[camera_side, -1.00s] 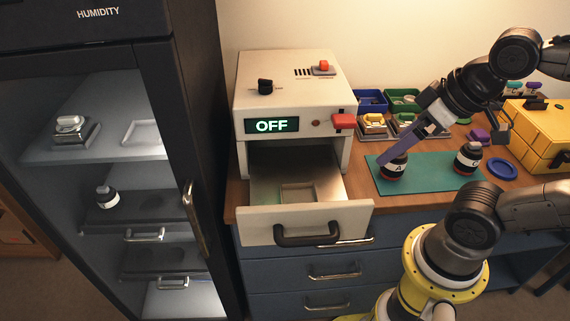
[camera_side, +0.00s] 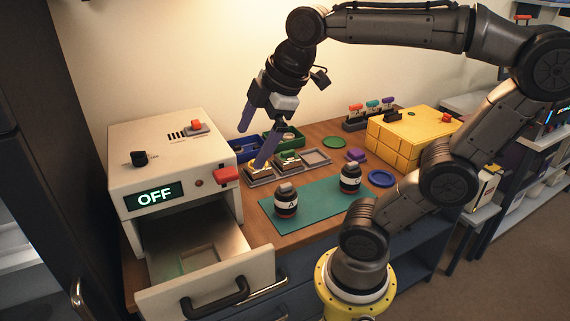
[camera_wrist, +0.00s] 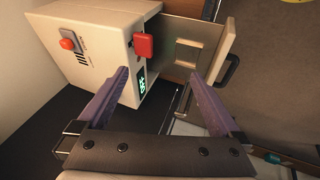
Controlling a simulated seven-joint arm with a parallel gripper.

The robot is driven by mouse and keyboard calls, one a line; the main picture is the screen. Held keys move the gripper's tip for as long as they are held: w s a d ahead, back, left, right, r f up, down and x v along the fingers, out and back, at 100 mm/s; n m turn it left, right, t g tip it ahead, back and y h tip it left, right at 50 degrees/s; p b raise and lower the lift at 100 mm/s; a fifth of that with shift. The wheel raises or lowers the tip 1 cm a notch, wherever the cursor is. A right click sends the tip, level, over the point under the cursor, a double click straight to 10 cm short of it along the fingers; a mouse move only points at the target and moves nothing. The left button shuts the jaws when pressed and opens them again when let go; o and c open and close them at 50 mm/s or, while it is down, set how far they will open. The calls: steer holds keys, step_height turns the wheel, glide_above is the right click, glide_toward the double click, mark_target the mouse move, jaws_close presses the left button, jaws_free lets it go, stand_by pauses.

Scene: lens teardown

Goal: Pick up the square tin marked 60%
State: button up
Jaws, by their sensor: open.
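No 60% mark is readable in any view. In the side view, two small square pieces sit in grey square holders behind the mat: one with a yellow top (camera_side: 259,169) and one with a green top (camera_side: 289,157). Either may be a tin; I cannot tell.
A white box reading OFF (camera_side: 170,150) stands left, its drawer (camera_side: 222,289) pulled out. Bottles A (camera_side: 286,204) and C (camera_side: 350,180) stand on the green mat (camera_side: 310,207). A blue bin (camera_side: 241,148), green bin (camera_side: 285,137), empty square holder (camera_side: 316,157) and yellow case (camera_side: 405,133) are nearby.

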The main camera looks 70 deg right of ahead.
steer(key=w+d+r+n+g, duration=0.2)
steer(key=w+d+n, duration=0.1)
steer(key=w+d, duration=0.65)
steer(key=m+g, duration=0.3)
glide_above(288, 151)
step_height(288, 151, down, 15)
steer(key=shift+y, duration=0.3)
step_height(288, 151, down, 13)
steer(key=shift+f, duration=0.15)
steer(key=c, duration=1.1)
steer(key=shift+r, duration=0.2)
